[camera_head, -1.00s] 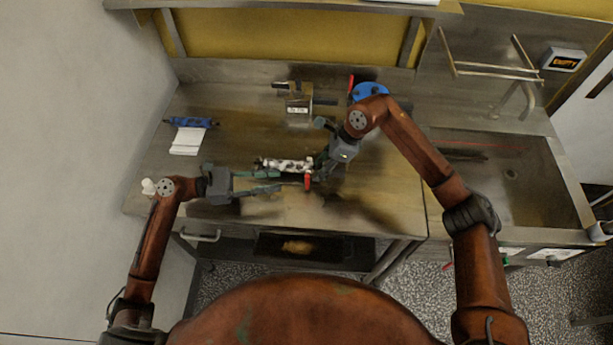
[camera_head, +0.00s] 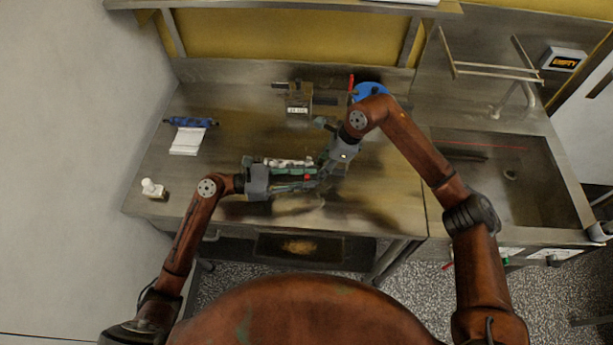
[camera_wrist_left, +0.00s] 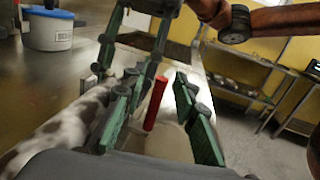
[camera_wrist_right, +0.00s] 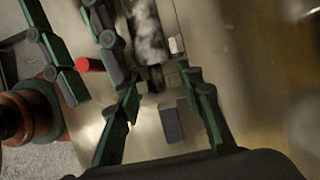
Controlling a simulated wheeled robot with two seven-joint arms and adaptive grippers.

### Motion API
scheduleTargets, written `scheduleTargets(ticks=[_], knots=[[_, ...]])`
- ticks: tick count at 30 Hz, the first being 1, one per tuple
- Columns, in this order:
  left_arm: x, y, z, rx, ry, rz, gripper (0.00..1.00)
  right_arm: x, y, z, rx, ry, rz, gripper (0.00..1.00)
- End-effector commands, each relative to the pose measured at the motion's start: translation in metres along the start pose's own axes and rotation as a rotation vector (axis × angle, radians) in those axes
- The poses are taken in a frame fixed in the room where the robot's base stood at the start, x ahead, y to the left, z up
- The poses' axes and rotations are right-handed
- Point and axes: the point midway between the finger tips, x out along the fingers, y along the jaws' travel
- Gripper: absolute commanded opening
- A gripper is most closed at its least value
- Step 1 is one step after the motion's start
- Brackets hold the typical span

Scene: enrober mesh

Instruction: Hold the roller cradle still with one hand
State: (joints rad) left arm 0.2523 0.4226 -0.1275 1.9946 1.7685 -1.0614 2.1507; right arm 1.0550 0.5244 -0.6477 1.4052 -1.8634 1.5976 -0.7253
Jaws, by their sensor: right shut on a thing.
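The roller cradle (camera_head: 272,162) lies mid-bench with a mottled white and dark roller, which also shows in the right wrist view (camera_wrist_right: 148,35). My right gripper (camera_head: 322,170) is shut on the cradle's right end, with its fingers on both sides of it in the right wrist view (camera_wrist_right: 160,85). A red handle (camera_head: 307,178) stands out near that end. My left gripper (camera_head: 312,184) is in front of the cradle with its fingers apart. In the left wrist view the red handle (camera_wrist_left: 155,103) shows between the open fingers (camera_wrist_left: 158,90). Whether they touch it is unclear.
A small block-like device with a label (camera_head: 298,102) and a blue round tub (camera_head: 370,91) stand at the back. A small white bottle (camera_head: 152,188) stands at the left edge. A sink (camera_head: 500,185) is at right.

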Motion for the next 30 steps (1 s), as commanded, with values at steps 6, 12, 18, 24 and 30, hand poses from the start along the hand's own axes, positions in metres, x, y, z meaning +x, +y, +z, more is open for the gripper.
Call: scheduleTargets(ticks=[6, 12, 18, 24, 30], knots=[[-0.0004, -0.0001, -0.0001, 0.0, 0.0, 0.0, 0.11, -0.0002, -0.0002, -0.0004, 0.001, 0.001, 0.0, 0.0], [-0.0005, -0.0001, -0.0001, 0.0, 0.0, 0.0, 0.0, -0.0002, -0.0002, -0.0003, 0.001, 0.001, 0.0, 0.0], [-0.0006, -0.0001, -0.0001, 0.0, 0.0, 0.0, 0.0, -0.0002, -0.0002, -0.0003, 0.0, 0.001, 0.0, 0.0], [-0.0007, -0.0001, -0.0001, 0.0, 0.0, 0.0, 0.0, -0.0001, -0.0002, -0.0003, 0.0, 0.001, 0.0, 0.0], [-0.0054, 0.0012, -0.0008, -0.001, 0.002, 0.001, 0.0, -0.0001, -0.0002, -0.0003, 0.0, 0.001, 0.0, 0.0]])
